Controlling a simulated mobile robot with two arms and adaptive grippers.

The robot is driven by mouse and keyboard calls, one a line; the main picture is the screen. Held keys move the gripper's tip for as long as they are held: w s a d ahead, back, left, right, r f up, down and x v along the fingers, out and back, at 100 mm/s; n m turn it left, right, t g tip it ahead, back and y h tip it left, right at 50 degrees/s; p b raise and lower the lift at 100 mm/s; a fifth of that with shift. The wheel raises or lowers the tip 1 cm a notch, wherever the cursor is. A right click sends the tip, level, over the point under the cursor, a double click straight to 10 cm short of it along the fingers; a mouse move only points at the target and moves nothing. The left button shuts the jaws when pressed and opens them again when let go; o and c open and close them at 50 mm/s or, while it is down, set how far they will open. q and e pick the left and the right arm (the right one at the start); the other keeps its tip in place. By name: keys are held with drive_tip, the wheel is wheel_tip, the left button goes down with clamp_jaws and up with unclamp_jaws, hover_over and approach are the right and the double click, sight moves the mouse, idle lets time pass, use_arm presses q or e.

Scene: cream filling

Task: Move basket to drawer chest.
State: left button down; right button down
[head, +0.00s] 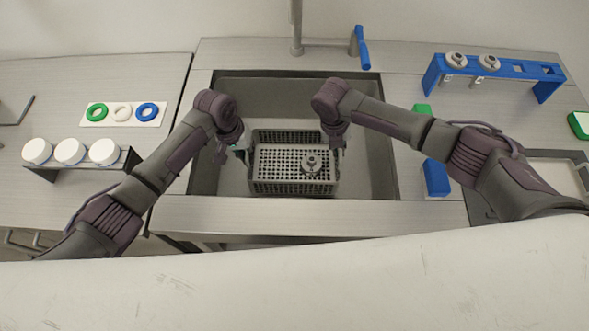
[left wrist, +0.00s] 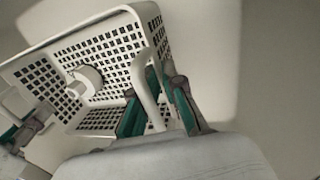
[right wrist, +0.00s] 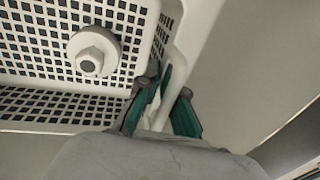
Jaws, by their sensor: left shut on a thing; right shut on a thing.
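The grey perforated basket (head: 285,188) is in the sink (head: 375,170); I cannot tell whether it rests on the bottom. A round metal part with a hex top (head: 311,163) stands inside it, right of the middle. My left gripper (head: 240,152) is shut on the basket's left end; the left wrist view shows the handle bar (left wrist: 143,85) between its green-padded fingers. My right gripper (head: 338,155) is shut on the right end, with the rim or handle between its fingers in the right wrist view (right wrist: 160,100). I cannot identify a drawer chest for certain.
The left counter holds a rack with white-lidded jars (head: 70,151) and a plate of coloured rings (head: 122,112). The faucet (head: 297,30) rises behind the sink. A blue rack (head: 490,68) with metal parts, a blue block (head: 436,178) and a tray (head: 555,172) are at right.

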use_arm(q)
drive_tip(key=shift+w+r, duration=0.2)
drive_tip(key=shift+r, duration=0.15)
use_arm(e)
drive_tip(key=shift+d, duration=0.35)
